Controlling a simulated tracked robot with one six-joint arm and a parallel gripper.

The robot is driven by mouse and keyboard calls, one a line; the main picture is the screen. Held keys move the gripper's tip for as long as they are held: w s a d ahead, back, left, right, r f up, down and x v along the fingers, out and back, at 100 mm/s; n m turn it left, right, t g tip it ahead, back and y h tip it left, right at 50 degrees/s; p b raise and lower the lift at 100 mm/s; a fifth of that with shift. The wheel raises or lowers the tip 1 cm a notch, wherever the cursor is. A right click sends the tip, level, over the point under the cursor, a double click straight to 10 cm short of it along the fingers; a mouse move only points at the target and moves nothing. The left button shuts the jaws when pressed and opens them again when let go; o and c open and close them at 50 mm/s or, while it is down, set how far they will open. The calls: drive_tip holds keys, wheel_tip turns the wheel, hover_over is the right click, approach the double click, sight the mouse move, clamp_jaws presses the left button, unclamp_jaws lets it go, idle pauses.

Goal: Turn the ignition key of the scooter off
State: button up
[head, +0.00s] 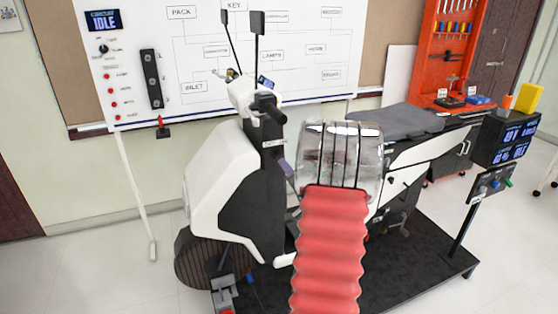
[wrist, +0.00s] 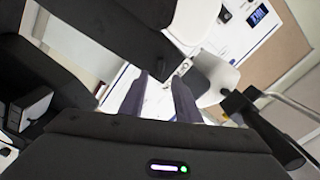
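The white and black scooter (head: 222,175) stands on a dark platform, with its handlebar (head: 268,104) at the top of the steering column. A black column panel with a small white label (head: 272,143) faces my arm. In the head view my arm hides most of the gripper.
A whiteboard (head: 290,55) with a blue IDLE display (head: 104,20) stands behind the scooter. The handlebar grip (wrist: 268,130) and a white scooter part (wrist: 215,76) are right of my fingers in the wrist view. A display post (head: 505,140) stands at the right.

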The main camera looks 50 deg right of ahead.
sight(278, 157)
drive_tip(key=x, duration=0.7)
drive_tip(key=shift+w+d, duration=0.2)
drive_tip(key=shift+w, duration=0.15)
clamp_jaws()
